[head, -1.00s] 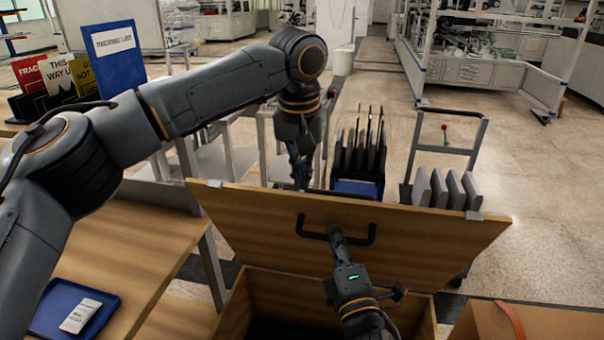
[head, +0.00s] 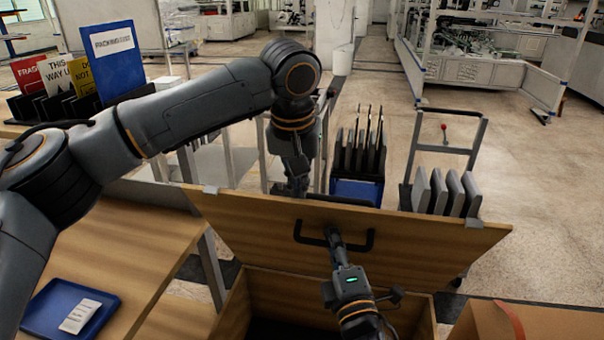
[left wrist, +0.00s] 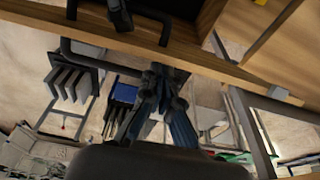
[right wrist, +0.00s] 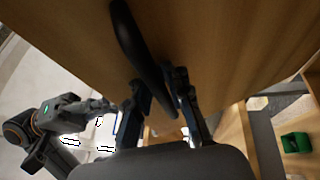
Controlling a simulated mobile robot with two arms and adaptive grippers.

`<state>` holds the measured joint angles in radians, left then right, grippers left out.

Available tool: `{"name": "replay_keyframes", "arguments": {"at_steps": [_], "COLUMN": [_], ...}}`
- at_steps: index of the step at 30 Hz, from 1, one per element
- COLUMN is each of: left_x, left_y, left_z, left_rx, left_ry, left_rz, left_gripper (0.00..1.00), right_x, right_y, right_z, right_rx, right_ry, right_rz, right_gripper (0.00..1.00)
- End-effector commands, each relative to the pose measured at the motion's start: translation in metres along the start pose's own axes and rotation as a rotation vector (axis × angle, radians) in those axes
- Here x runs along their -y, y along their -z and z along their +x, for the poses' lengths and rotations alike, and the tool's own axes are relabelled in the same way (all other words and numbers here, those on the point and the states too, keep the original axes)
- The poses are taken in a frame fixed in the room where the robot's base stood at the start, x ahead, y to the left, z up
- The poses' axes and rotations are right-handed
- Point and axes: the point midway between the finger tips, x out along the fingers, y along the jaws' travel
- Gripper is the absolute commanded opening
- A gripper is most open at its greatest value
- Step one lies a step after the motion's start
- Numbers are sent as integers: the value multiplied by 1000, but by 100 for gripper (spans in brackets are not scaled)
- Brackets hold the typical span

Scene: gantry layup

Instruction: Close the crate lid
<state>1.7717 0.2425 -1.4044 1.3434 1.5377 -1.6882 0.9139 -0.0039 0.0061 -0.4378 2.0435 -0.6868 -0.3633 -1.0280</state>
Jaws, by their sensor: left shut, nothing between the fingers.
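The wooden crate lid (head: 400,240) stands raised over the open crate (head: 235,305), with a black handle (head: 368,238) on its inner face. My right gripper (head: 335,236) is at that handle; in the right wrist view the fingers (right wrist: 158,85) lie on both sides of the handle (right wrist: 138,45) and look shut on it. My left gripper (head: 297,190) reaches down behind the lid's upper edge, its tips hidden in the head view. In the left wrist view its fingers (left wrist: 165,75) are together and empty, close to a second black handle (left wrist: 100,62) on the lid's outer side.
A table with a blue tray (head: 40,318) stands at the left, with signs (head: 110,50) behind it. A cardboard box (head: 560,325) is at the lower right. Behind the lid are a rack of dark panels (head: 360,155) and a cart with grey slabs (head: 455,190).

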Motion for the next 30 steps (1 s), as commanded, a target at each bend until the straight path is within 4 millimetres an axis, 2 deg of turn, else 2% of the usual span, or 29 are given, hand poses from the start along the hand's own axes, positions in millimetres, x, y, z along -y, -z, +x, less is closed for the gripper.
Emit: {"name": "replay_keyframes", "arguments": {"at_steps": [1,2,3,21,26,30], "left_x": [-5,-5,-5,-3,-3,-3], "left_y": [-11,-12,-12,-8,-8,-7], "left_z": [4,4,4,1,1,1], "left_rx": [38,38,39,30,27,26], "left_ry": [1,2,1,-1,-1,-2], "left_rz": [21,21,21,13,12,11], "left_gripper": [0,0,0,0,0,0], "right_x": [-8,-8,-8,-6,-4,-3], "right_y": [-8,-8,-8,-7,-6,-5], "right_z": [4,4,4,2,-17,-45], "right_rx": [15,15,15,14,12,11], "right_ry": [-16,-16,-17,-14,-9,-7], "right_rz": [-4,-4,-5,-7,-5,-4], "right_gripper": [29,35,36,36,36,36]}}
